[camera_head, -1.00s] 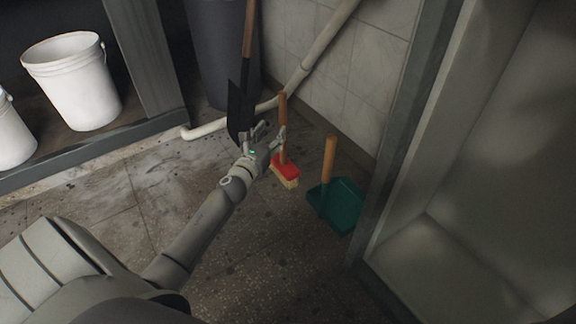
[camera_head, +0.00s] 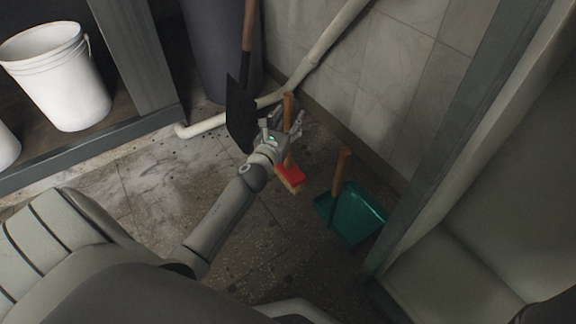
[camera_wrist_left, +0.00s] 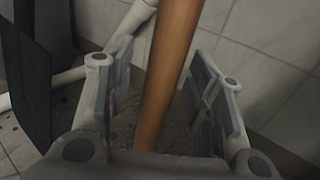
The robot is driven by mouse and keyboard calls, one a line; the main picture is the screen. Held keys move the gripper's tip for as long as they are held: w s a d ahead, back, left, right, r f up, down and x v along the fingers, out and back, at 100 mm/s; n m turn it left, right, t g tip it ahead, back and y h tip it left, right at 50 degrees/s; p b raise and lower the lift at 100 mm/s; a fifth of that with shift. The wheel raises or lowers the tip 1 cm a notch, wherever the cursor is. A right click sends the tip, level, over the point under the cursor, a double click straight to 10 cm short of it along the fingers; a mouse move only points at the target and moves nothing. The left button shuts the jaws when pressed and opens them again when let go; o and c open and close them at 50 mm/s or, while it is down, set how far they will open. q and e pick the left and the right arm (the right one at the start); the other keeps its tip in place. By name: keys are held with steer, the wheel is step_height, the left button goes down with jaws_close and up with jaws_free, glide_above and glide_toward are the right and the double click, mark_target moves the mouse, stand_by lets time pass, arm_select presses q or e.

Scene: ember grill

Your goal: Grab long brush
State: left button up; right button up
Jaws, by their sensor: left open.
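The long brush (camera_head: 289,177) stands upright on the floor, with a wooden handle, a red head and pale bristles. My left gripper (camera_head: 285,123) is open at the brush handle in the head view. In the left wrist view the wooden handle (camera_wrist_left: 167,75) runs between the two open fingers of my left gripper (camera_wrist_left: 158,92), with a gap visible on each side. The brush head is out of sight in the wrist view. My right gripper is not in view.
A green dustpan (camera_head: 356,214) with a wooden handle stands to the right of the brush. A dark shovel (camera_head: 240,112) stands close on the left. A pale pipe (camera_head: 312,62) and tiled wall lie behind. White buckets (camera_head: 62,82) stand at the left.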

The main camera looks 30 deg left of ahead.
arm_select(q)
jaws_close()
steer(key=shift+r, duration=0.2)
stand_by(0.4)
